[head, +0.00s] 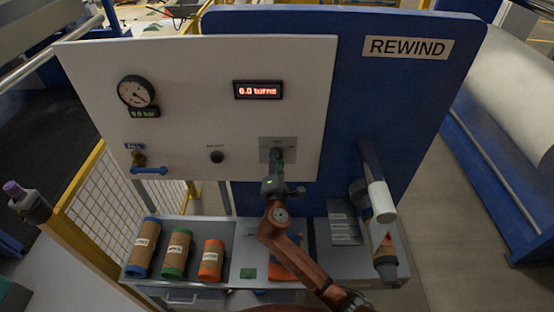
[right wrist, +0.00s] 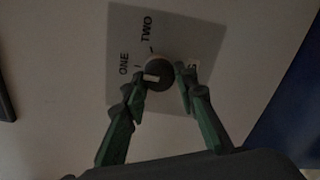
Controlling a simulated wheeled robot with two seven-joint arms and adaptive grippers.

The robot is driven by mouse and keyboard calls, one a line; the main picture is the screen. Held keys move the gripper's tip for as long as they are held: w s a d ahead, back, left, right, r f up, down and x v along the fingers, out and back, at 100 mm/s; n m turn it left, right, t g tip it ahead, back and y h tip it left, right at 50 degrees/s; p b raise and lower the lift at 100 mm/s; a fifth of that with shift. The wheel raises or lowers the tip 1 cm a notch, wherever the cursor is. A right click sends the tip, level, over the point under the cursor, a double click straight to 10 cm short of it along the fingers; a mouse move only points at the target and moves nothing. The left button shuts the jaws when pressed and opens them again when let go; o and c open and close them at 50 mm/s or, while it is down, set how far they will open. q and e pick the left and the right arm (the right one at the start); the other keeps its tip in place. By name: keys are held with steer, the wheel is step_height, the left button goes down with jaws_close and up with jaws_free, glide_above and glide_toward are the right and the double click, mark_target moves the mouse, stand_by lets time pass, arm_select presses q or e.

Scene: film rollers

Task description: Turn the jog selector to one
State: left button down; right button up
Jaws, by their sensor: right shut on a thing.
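The jog selector is a round grey knob (right wrist: 158,70) with a white pointer mark, on a grey plate (right wrist: 187,35) lettered ONE and TWO. The pointer mark lies at the left of the knob, slightly below the tick beside ONE. Another label at the right is partly hidden by a finger. My right gripper (right wrist: 161,82) is shut on the knob, one green finger on each side. My left gripper is not in view.
The panel also carries a gauge (head: 136,91), a red turns display (head: 257,90), a black button (head: 217,157) and a blue-handled valve (head: 149,170). Below stands a grey bench (head: 215,290) with several wrapped rolls. A white-ended roller (head: 381,203) sticks out at the right.

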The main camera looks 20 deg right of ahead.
steer(key=o, duration=1.2)
steer(key=shift+c, duration=0.2)
steer(key=shift+s, duration=0.1)
steer(key=v, duration=1.2)
